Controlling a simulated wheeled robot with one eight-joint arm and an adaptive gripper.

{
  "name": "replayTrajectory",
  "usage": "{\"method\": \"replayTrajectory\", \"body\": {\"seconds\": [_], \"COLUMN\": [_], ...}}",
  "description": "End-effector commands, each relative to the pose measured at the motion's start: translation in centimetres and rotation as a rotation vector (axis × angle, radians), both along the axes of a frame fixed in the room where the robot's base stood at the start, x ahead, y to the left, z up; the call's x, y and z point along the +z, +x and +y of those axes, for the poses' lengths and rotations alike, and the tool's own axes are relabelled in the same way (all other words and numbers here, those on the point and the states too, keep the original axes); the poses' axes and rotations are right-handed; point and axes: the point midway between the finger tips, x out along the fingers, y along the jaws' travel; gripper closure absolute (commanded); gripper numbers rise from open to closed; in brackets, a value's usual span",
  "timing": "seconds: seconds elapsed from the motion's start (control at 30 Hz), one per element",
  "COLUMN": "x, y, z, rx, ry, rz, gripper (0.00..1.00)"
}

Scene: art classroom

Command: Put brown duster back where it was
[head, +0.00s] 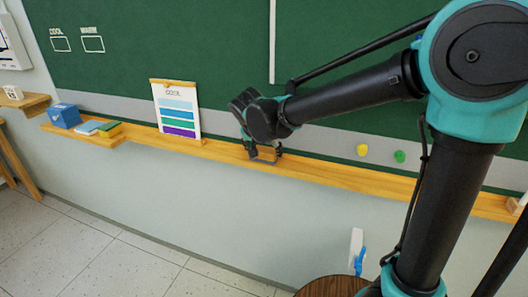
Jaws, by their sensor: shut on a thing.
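My gripper (264,151) is at the wooden ledge (330,172) under the green chalkboard, right of the colour chart. It is shut on a small brown thing (266,154), which looks like the brown duster. The jaws hide part of the duster. It is at the ledge's height; I cannot tell whether it touches the ledge.
The "COOL" colour chart (176,110) stands on the ledge to the left. A side shelf (88,137) holds a blue box (64,115) and small flat blocks. A round brown top (330,286) is below.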

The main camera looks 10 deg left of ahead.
Motion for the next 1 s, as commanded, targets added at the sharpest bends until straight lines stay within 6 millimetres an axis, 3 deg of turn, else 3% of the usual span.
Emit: {"method": "replayTrajectory", "body": {"seconds": [0.07,0.1,0.23,0.67,0.77,1.0], "x": [-0.1,-0.2,-0.2,0.2,1.1,5.2], "y": [0.0,0.0,0.0,-0.1,-0.6,-3.0], "z": [0.0,0.0,0.0,0.0,0.1,0.5], "rx": [0.000,0.000,0.000,0.000,0.001,0.002], "ry": [0.000,0.000,0.000,0.000,0.000,0.000], "rz": [0.000,0.000,0.000,0.000,0.000,-0.001], "gripper": [0.55,0.18,0.02,0.00,0.00,0.00]}}
